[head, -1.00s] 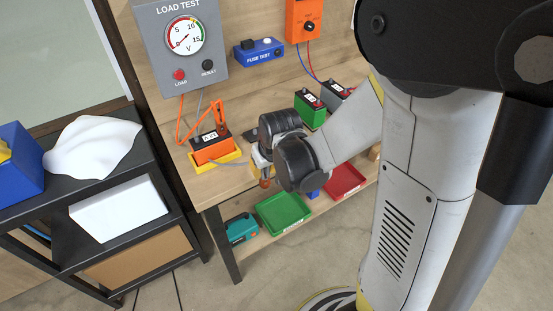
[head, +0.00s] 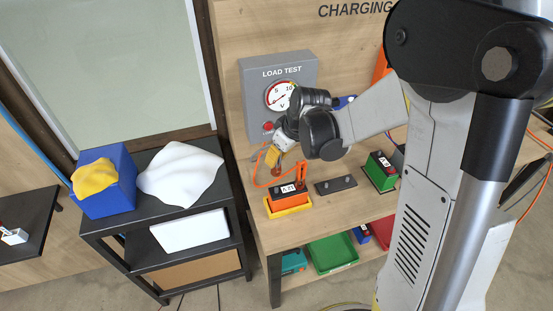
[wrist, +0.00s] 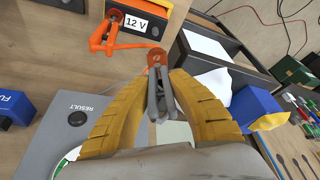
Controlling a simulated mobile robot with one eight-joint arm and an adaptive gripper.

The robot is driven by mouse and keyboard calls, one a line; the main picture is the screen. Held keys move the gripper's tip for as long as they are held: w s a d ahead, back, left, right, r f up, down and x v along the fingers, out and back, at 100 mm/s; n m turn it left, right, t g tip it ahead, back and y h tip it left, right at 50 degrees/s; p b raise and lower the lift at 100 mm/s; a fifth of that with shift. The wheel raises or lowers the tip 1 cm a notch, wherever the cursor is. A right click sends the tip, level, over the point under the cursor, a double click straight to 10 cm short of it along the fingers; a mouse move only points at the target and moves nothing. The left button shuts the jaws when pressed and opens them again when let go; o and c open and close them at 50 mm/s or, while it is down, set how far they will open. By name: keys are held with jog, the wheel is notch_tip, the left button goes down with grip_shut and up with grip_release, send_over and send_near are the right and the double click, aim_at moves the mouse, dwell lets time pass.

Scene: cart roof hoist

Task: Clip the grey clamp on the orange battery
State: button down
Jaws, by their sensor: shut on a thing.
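The orange battery (head: 283,204), with a 12 V label, stands in a yellow tray (head: 290,211) on the bench; it also shows at the top of the wrist view (wrist: 140,20). An orange clamp (wrist: 108,40) with an orange cable is on one end of it. My gripper (head: 272,158) is above the bench, behind the battery and in front of the load test panel. In the wrist view my yellow fingers (wrist: 163,78) are shut on the grey clamp (wrist: 161,97), whose copper jaws point toward the battery side, apart from it. The grey clamp is mostly hidden in the head view.
The grey load test panel (head: 254,92) stands close behind my gripper. A dark flat block (head: 336,185) and a green battery (head: 380,172) stand to the right. A black shelf (head: 150,215) with a white cloth (head: 180,172) and a blue bin (head: 108,192) is at left.

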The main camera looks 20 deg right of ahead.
aim_at(279, 175)
jog(key=shift+s, duration=0.15)
jog(key=shift+f+b, duration=0.15)
jog(key=shift+b, duration=0.15)
notch_tip(279, 175, down, 6)
jog(key=b, duration=0.5)
jog(key=shift+r, duration=0.25)
jog(key=shift+f+b, duration=1.7)
jog(key=shift+b, duration=0.15)
dwell(1.3)
jog(key=c, duration=1.2)
grip_release()
jog(key=shift+r, duration=0.2)
jog(key=v, duration=1.1)
jog(key=shift+s+d+r, duration=0.1)
jog(key=shift+s+r, duration=0.1)
jog(key=shift+r, duration=0.15)
